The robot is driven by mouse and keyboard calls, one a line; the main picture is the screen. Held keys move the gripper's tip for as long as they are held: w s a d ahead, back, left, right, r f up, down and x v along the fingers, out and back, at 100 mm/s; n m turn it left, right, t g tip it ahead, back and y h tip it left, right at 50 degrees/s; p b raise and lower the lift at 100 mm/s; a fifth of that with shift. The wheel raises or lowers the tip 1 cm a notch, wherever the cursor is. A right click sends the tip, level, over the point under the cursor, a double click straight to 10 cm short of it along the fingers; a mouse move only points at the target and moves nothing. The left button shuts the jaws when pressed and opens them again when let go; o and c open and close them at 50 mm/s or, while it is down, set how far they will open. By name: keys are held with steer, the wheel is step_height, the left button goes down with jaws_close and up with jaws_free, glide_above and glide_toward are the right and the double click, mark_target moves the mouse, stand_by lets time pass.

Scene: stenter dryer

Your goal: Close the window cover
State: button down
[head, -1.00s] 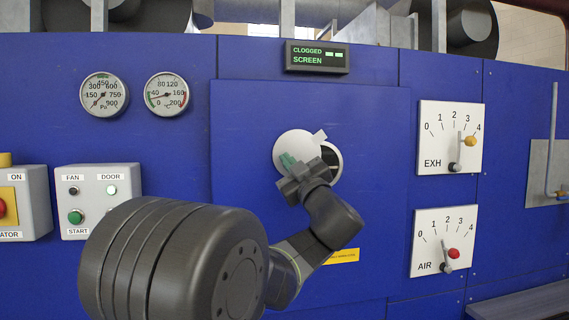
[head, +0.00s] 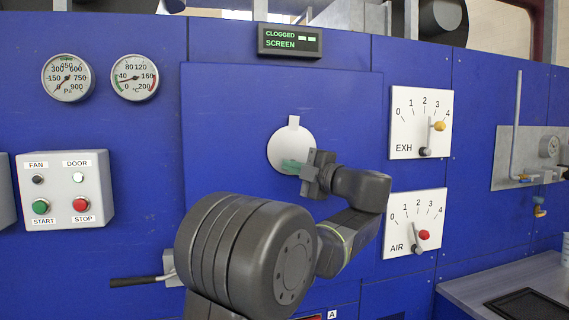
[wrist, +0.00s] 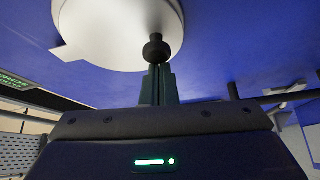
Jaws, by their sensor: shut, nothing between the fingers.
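The window cover (head: 291,148) is a white disc with a small tab at its top, on the blue panel in the head view. No dark window opening shows around it, though my gripper hides its lower right edge. In the wrist view the cover (wrist: 115,28) fills the upper left, with a black knob (wrist: 156,48) near its edge. My gripper (head: 288,166) is at the disc's lower part. In the wrist view its green fingers (wrist: 158,72) are together and empty, with tips right at the knob; I cannot tell if they touch it.
The EXH dial (head: 421,122) and AIR dial (head: 413,222) are on the panel to the right of my arm. A button box (head: 65,188) is at the left. A black handle (head: 135,282) sticks out low on the left. A grey bench (head: 470,283) is at the lower right.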

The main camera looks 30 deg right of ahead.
steer(key=shift+s+d+n+g, duration=0.1)
steer(key=shift+d+n+g, duration=0.2)
steer(key=shift+d+n, duration=0.15)
steer(key=shift+f, duration=0.1)
